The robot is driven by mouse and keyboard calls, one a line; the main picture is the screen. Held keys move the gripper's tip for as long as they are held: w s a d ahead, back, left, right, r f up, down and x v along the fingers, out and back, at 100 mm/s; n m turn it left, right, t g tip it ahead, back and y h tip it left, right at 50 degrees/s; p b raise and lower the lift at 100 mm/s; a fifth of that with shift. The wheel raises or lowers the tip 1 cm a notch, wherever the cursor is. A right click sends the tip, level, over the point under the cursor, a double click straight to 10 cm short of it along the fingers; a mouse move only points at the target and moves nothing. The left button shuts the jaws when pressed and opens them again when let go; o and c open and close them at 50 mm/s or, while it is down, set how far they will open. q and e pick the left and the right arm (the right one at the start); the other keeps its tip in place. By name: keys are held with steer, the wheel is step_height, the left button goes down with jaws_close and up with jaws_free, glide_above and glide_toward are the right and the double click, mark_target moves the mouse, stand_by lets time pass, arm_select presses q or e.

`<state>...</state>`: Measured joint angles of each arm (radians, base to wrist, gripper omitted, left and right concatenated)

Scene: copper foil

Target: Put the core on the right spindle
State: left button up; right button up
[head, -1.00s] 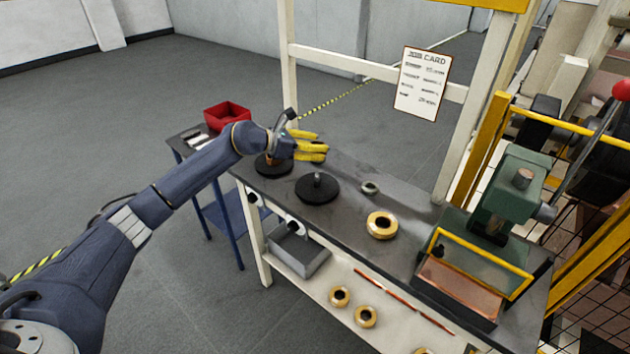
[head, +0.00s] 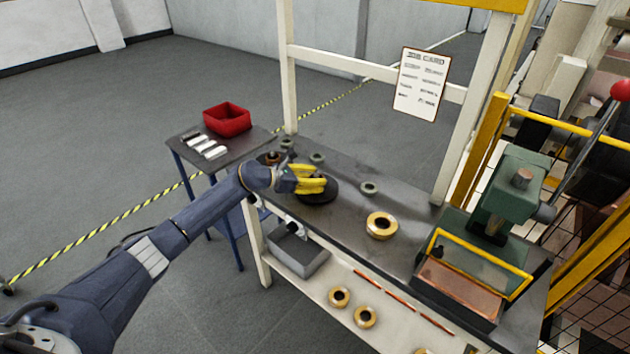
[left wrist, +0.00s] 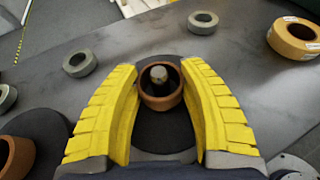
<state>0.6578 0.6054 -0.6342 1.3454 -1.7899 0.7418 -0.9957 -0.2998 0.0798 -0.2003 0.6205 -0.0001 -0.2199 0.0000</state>
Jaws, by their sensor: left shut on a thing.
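My left gripper (head: 312,180) is over the right spindle's black disc (head: 322,197) in the head view. In the left wrist view its yellow fingers (left wrist: 165,95) are on either side of a brown ring-shaped core (left wrist: 161,97) and hold it. The grey spindle peg (left wrist: 158,74) shows inside the core's opening, above the black disc (left wrist: 165,130). I cannot tell how far down the peg the core is. The left spindle's disc (left wrist: 40,125) has another brown core (left wrist: 14,156) on it. My right gripper is not in view.
Grey rings (head: 369,188) lie on the bench, with a tan roll (head: 382,226) to the right. A green press (head: 510,195) with a yellow-framed guard stands at the right end. A side table (head: 240,150) holds a red bin (head: 227,119). A grey bin (head: 298,255) is below the bench edge.

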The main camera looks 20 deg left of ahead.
arm_select(q)
steer(key=shift+f, duration=0.25)
steer(key=shift+f, duration=0.15)
steer(key=o, duration=0.8)
steer(key=shift+s+a+r, duration=0.1)
steer(key=shift+a+r, duration=0.05)
steer(key=shift+r, duration=0.1)
steer(key=v, duration=1.1)
steer(key=shift+s+a+r, duration=0.1)
steer(key=shift+s+a, duration=0.1)
steer(key=shift+a, duration=0.05)
steer(key=shift+d, duration=0.1)
